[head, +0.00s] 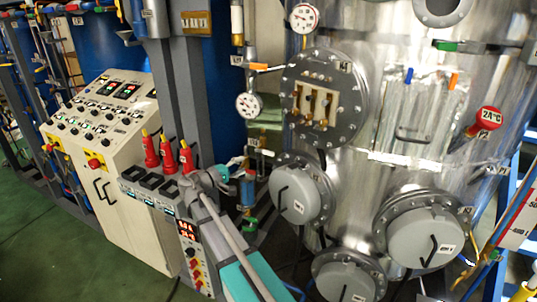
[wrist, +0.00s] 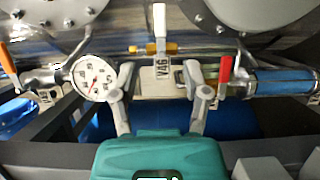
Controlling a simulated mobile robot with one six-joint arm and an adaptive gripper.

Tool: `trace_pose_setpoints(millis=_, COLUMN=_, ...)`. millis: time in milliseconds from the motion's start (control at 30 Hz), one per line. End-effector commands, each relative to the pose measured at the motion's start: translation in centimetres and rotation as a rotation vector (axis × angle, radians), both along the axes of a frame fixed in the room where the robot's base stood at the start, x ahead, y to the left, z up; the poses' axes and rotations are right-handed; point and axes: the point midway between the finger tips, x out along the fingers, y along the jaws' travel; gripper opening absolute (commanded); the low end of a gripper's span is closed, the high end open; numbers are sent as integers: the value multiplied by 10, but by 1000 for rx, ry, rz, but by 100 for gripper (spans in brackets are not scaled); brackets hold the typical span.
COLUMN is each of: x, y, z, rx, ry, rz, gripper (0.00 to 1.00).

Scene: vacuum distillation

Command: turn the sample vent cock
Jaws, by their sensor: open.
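My gripper (wrist: 160,68) is open in the wrist view, its two grey fingers spread and nothing held between them. Beyond and between the fingers is a small brass cock (wrist: 150,49) with an upright white lever (wrist: 159,20). A tag reading V46 (wrist: 162,70) hangs below it. A red-handled valve (wrist: 225,68) is just right of the right finger. An orange-handled valve (wrist: 8,58) is at the far left. I cannot read which of these is named sample vent. In the head view my arm reaches towards the lower left of the vessel, and the cock is not clear there.
A round gauge (wrist: 93,78) is close to the left finger. A blue cylinder (wrist: 285,83) lies to the right. In the head view a large steel vessel (head: 405,150) with flanged covers stands right. A control panel (head: 107,150) and red-topped devices (head: 168,153) stand left.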

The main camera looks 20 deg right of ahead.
Motion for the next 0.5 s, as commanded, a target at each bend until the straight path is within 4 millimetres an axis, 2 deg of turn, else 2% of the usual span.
trace_pose_setpoints(millis=267, x=7, y=-25, z=0, rx=1, ry=0, rz=-2, gripper=60)
trace_pose_setpoints(millis=500, x=17, y=-59, z=0, rx=1, ry=0, rz=-2, gripper=60)
